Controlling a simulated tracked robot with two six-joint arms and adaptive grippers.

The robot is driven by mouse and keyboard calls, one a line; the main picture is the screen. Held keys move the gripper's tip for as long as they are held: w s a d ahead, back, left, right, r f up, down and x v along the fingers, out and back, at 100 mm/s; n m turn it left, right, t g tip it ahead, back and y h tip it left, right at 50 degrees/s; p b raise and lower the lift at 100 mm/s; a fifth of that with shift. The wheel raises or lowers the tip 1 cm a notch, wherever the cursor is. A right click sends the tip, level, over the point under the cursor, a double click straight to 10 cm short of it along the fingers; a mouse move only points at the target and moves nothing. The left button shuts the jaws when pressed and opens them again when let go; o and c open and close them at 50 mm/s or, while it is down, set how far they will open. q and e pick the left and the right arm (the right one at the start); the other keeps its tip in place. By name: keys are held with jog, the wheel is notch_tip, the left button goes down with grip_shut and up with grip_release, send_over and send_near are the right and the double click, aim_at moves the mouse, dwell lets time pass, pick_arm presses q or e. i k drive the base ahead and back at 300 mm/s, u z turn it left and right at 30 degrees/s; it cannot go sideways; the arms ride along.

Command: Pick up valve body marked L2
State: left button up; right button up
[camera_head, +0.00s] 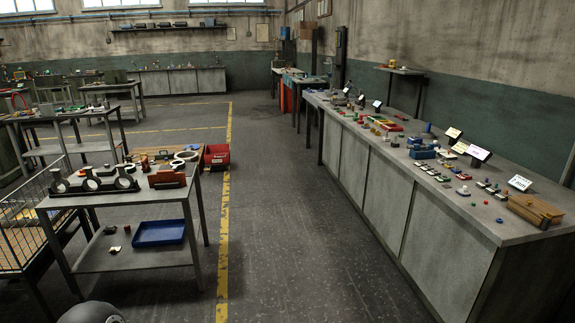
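I cannot make out any L2 marking, so I cannot tell which part is the valve body. Many small red, green, blue and metallic parts stand along the long grey bench (527,228) on the right, too small to identify. A dark casting-like piece with large round openings (93,180) stands on the near left table (185,191). A reddish-brown block (167,179) lies to its right. Neither of my grippers is in view.
Small signs, one of them (520,182), stand on the right bench, with a wooden box (536,209) at its near end. A blue tray (158,232) is on the left table's lower shelf. A red bin (217,155) sits behind. The floor aisle (285,220) between is clear.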

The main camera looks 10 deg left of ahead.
aim_at(177, 166)
jog(key=u, duration=0.05)
jog(key=i, duration=6.45)
jog(key=u, duration=1.3)
jog(key=i, duration=0.25)
jog(key=u, duration=2.6)
